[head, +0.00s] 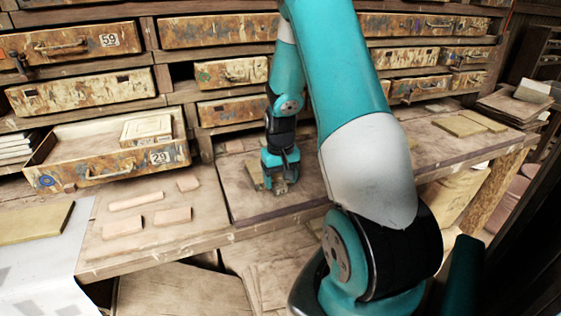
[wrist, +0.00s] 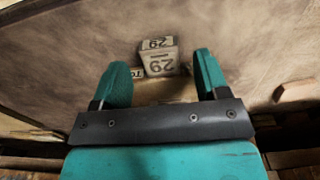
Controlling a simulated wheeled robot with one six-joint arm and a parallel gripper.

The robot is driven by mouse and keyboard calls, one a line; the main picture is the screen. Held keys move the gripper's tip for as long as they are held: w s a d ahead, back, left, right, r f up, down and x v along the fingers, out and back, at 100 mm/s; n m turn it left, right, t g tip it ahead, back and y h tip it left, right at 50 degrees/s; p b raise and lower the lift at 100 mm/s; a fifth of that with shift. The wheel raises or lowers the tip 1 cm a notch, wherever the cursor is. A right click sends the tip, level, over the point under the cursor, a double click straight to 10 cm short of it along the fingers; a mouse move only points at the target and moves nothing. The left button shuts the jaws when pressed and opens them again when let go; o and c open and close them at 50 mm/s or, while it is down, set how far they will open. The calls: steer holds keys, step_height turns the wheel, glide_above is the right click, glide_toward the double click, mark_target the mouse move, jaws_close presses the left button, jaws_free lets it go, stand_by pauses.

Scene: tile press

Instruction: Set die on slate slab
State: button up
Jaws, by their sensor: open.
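The die (wrist: 160,62) is a pale, worn cube with the dark number 29 on its visible faces. It lies between the fingertips of my gripper (wrist: 163,72) in the wrist view, with a gap on each side. My gripper is open and points down at the wooden bench. In the head view my gripper (head: 280,172) hides most of the die (head: 281,188). A greyish flat piece (head: 534,91) lies on a stack at the far right. I cannot tell which slab is the slate one.
An open drawer (head: 106,172) with a box (head: 146,130) in it juts out at left. Several small tiles (head: 136,200) lie on the bench front. Olive slabs (head: 457,126) lie on the right bench. The bench right of my gripper is mostly clear.

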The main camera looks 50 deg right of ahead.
step_height(320, 180, up, 10)
steer(key=w+a+r+n, duration=0.1)
steer(key=a+r+n, duration=0.1)
steer(key=a, duration=0.5)
steer(key=w+a+r+n, duration=0.1)
steer(key=a+r+n, duration=0.1)
steer(key=a, duration=0.4)
steer(key=s+a+r+n+y, duration=0.2)
steer(key=s+a, duration=0.6)
steer(key=a, duration=0.4)
steer(key=s+a+r+n+y, duration=0.2)
steer(key=s+a+r+n, duration=0.2)
steer(key=s+a+n, duration=0.3)
steer(key=s+a+b, duration=0.1)
steer(key=s+a, duration=0.1)
steer(key=a, duration=0.3)
steer(key=shift+a, duration=0.4)
steer(key=shift+w, duration=0.1)
